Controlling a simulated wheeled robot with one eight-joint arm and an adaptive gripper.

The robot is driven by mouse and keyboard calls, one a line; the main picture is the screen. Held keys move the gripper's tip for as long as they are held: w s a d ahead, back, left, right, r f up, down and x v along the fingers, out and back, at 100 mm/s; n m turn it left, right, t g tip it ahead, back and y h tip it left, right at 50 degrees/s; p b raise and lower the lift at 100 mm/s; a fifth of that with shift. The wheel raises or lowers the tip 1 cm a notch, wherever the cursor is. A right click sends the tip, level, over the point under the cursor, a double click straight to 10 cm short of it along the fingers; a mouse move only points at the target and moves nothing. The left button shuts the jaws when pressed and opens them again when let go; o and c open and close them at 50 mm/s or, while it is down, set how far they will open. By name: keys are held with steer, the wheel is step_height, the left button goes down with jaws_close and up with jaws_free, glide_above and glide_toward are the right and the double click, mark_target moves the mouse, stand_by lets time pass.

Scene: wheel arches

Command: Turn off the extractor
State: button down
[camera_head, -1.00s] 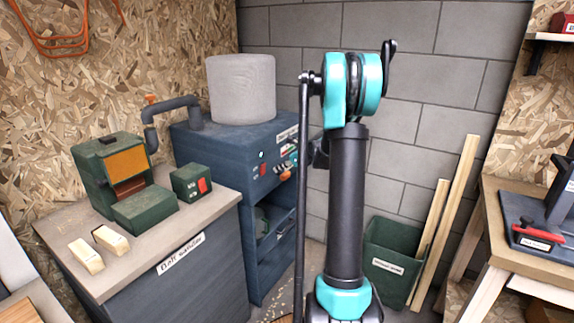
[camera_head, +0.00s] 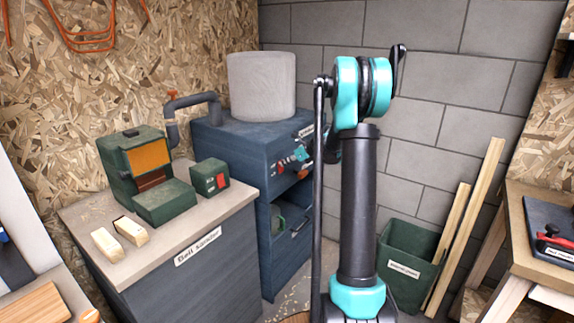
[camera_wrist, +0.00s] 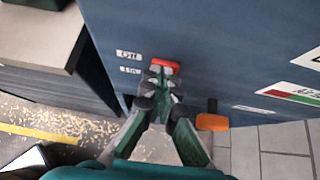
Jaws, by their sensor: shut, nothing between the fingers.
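The extractor (camera_head: 233,160) is a dark blue cabinet with a grey drum (camera_head: 262,87) on top, standing against the wall behind the belt sander bench. Its red switch (camera_wrist: 165,66) is in the wrist view, beside small labels, the upper reading "Off". The switch also shows small in the head view (camera_head: 280,169). My gripper (camera_wrist: 161,75) is shut and empty, its fingertips right at the lower edge of the red switch. I cannot tell whether they touch it.
An orange-ended handle (camera_wrist: 212,122) sticks out close to the right of my gripper. The belt sander (camera_head: 150,175) and its red-switched box (camera_head: 210,178) stand on the bench (camera_head: 170,245) at left. A green bin (camera_head: 405,262) and leaning planks (camera_head: 465,225) are at right.

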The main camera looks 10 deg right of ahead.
steer(key=shift+r, duration=0.1)
steer(key=shift+r, duration=0.7)
steer(key=shift+s, duration=0.1)
